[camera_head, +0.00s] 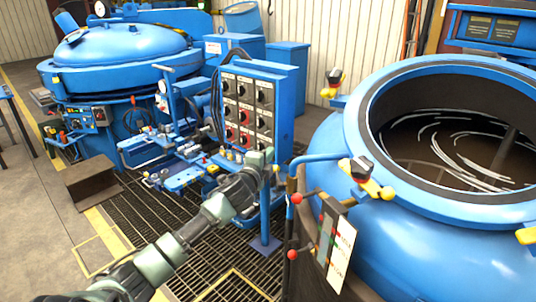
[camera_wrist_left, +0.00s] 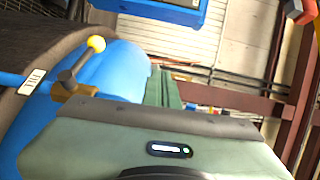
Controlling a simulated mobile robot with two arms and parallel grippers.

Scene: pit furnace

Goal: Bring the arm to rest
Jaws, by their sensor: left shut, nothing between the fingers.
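My left arm comes in from the lower left in the head view and reaches up to the middle. Its gripper (camera_head: 262,160) is shut and empty, in front of the lower part of the blue control panel (camera_head: 246,110) and left of the open furnace. In the left wrist view the gripper's green body (camera_wrist_left: 150,140) fills the lower part. A yellow-knobbed lever (camera_wrist_left: 84,60) and a blue curved surface show beyond it on the left. My right gripper is not in view.
The open blue pit furnace (camera_head: 440,225) stands close on the right, with yellow-knobbed clamps (camera_head: 368,180) on its rim. Red-knobbed levers and a white sign (camera_head: 340,245) stand beside it. A closed blue vessel (camera_head: 120,50) is at the back left. Floor grating (camera_head: 210,260) lies below the arm.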

